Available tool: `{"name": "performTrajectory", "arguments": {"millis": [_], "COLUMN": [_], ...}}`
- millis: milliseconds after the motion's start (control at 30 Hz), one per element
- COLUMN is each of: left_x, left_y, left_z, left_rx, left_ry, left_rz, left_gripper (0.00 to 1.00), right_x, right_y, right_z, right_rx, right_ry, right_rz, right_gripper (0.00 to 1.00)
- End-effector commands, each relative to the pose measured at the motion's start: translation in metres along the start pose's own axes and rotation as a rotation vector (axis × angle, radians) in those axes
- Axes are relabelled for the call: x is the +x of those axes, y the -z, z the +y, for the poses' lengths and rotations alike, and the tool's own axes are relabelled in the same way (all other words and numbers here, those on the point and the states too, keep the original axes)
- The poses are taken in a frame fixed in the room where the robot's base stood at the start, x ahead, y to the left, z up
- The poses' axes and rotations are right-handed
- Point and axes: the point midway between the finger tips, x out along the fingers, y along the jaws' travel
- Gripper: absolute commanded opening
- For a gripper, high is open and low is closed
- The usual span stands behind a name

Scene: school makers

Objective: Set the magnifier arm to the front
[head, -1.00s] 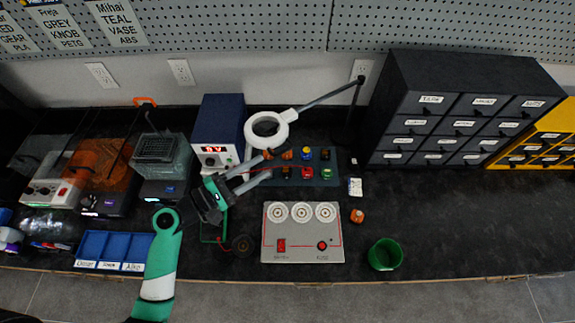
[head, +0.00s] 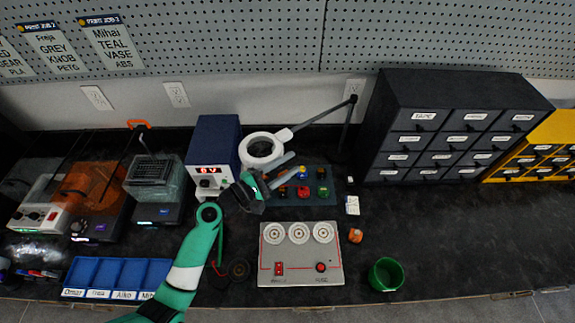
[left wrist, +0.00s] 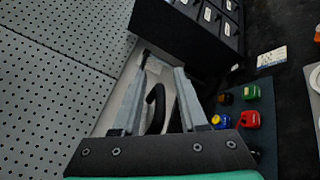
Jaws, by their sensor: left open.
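The magnifier's white ring head (head: 247,156) is at the back middle of the bench in the head view. Its dark jointed arm (head: 318,115) runs right to a post near the black drawer cabinet. My left gripper (head: 292,164) is open, its grey fingers pointing right, just below and right of the ring in the picture. In the left wrist view the open left gripper (left wrist: 163,72) has a black curved piece (left wrist: 155,108) showing between its fingers. I cannot tell whether this belongs to the magnifier or whether anything touches. My right gripper is not in view.
A teal board with coloured parts (head: 322,200) lies under the gripper. The blue power supply (head: 216,140) stands left of the ring. A grey panel box (head: 300,270) and green cup (head: 386,274) are in front. The black drawer cabinet (head: 450,120) stands right. Bench at front right is clear.

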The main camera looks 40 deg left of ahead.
Motion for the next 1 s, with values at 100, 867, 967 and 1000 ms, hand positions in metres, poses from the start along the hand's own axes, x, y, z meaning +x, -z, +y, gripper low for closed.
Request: {"name": "performTrajectory", "arguments": {"millis": [100,867,967,1000], "left_x": [0.0001,-0.0008,-0.0009,-0.0009], "left_y": [-0.0001,0.0016,0.0020,0.0021], "left_z": [0.0001,-0.0031,-0.0037,-0.0039], "left_rx": [0.000,-0.003,-0.003,-0.004], "left_ry": [0.000,0.006,0.007,0.007], "left_rz": [0.000,0.003,0.004,0.004], "left_gripper": [0.42,0.00,0.00,0.00], "right_x": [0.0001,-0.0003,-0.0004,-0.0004], "right_y": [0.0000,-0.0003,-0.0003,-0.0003], "right_z": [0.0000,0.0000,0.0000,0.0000], "right_rx": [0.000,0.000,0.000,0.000], "right_ry": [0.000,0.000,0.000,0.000], "right_rz": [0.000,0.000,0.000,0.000], "right_gripper": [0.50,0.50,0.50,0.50]}}
